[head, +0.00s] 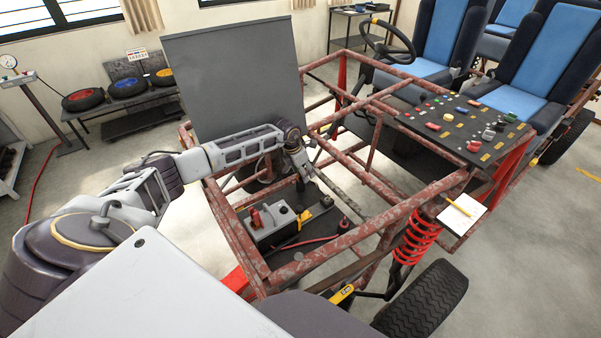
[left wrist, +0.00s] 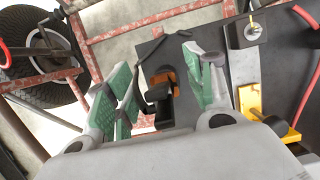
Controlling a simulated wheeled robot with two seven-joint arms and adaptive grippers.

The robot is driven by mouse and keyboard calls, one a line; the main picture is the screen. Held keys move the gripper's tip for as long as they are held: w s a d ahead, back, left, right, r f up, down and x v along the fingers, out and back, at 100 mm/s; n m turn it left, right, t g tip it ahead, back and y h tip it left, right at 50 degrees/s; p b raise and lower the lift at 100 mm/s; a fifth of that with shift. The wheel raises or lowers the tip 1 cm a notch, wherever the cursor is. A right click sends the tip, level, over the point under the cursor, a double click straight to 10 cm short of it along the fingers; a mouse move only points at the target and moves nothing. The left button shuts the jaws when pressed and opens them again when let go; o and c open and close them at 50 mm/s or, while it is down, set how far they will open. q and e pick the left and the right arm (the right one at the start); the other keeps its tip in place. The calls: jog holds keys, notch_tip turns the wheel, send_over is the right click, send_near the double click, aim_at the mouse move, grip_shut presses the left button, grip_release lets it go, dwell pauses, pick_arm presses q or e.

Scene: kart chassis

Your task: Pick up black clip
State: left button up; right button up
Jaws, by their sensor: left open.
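My left gripper (head: 303,172) reaches down over the front bay of the red tube frame. In the left wrist view its two green-padded fingers (left wrist: 160,88) are apart. A small black piece (left wrist: 158,93), which looks like the black clip, shows between the fingers beside an orange-brown part (left wrist: 163,76). I see no finger closed on it, and I cannot tell whether one touches it. In the head view a small dark piece (head: 327,201) lies below and right of the gripper; I cannot tell whether it is the same clip. My right gripper is not in view.
A grey battery (head: 272,228) with a red clip (head: 256,218) stands on the dark bay floor, with a yellow bracket (head: 305,217) beside it. Rusty red tubes (head: 235,240) surround the bay. A grey upright panel (head: 235,85) stands behind the arm.

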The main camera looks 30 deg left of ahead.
pick_arm(q)
jog(key=shift+c, duration=0.2)
jog(key=c, duration=1.1)
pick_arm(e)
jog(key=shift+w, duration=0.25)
pick_arm(q)
jog(key=shift+r, duration=0.15)
notch_tip(320, 180, up, 18)
jog(key=shift+f+b, duration=0.1)
jog(key=shift+b, duration=0.55)
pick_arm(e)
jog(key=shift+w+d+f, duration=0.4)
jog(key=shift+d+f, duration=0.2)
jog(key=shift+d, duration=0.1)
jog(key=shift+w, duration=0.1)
